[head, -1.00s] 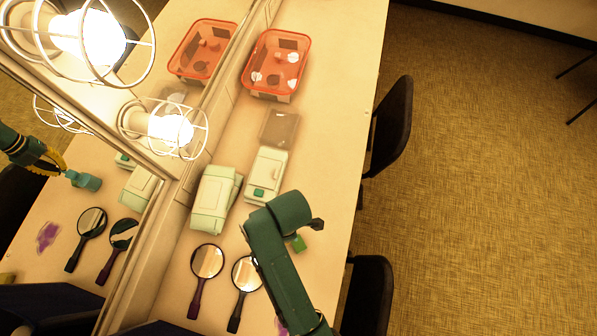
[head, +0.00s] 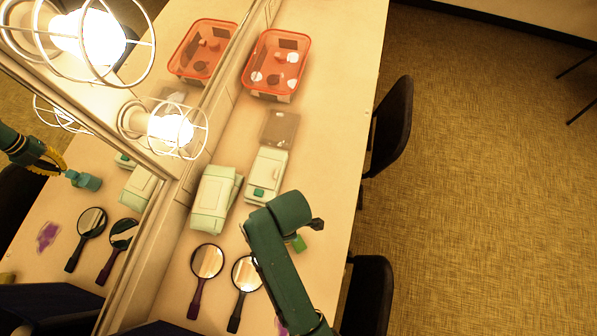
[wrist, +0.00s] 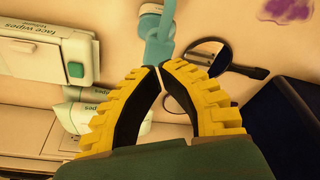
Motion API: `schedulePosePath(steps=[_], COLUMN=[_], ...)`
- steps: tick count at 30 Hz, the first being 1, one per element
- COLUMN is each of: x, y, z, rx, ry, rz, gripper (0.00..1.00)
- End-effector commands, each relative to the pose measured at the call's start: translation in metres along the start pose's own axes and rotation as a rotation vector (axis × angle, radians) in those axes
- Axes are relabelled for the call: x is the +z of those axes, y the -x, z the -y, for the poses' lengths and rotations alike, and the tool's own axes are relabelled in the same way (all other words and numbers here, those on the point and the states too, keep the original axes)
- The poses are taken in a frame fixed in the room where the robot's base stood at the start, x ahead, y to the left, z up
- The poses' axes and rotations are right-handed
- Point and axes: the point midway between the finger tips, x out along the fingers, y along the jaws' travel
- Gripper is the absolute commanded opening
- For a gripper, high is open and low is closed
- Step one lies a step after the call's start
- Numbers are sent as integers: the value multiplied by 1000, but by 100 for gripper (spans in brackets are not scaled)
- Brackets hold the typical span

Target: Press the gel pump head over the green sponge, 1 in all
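In the wrist view my gripper (wrist: 160,68) has its yellow and black fingertips together, with nothing seen between them. A teal pump head (wrist: 158,42) with a pale round part above it lies just past the fingertips. I cannot tell whether they touch. In the head view my arm hides the gripper and most of the pump. A small green piece, likely the green sponge (head: 298,243), shows at the right edge of my arm. The mirror shows a yellow gripper reflection near a teal shape. The sponge cannot be made out in the wrist view.
Two hand mirrors (head: 207,261) lie left of my arm. Face wipes packs (head: 214,200) and a white-green box (head: 266,178) stand behind them. A red basket (head: 277,63) is at the far end. A wall mirror and caged bulbs (head: 171,130) line the left; chairs (head: 392,125) stand right.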

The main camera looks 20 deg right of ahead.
Motion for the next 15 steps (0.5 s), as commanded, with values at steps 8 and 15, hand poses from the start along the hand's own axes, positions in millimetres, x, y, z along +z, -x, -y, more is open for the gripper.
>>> schedulePosePath(steps=[8, 15], x=[2, 4], y=[-10, -18], z=[0, 0], rx=[-1, -1], ry=[0, 0], rz=[0, 0], gripper=[0, 0])
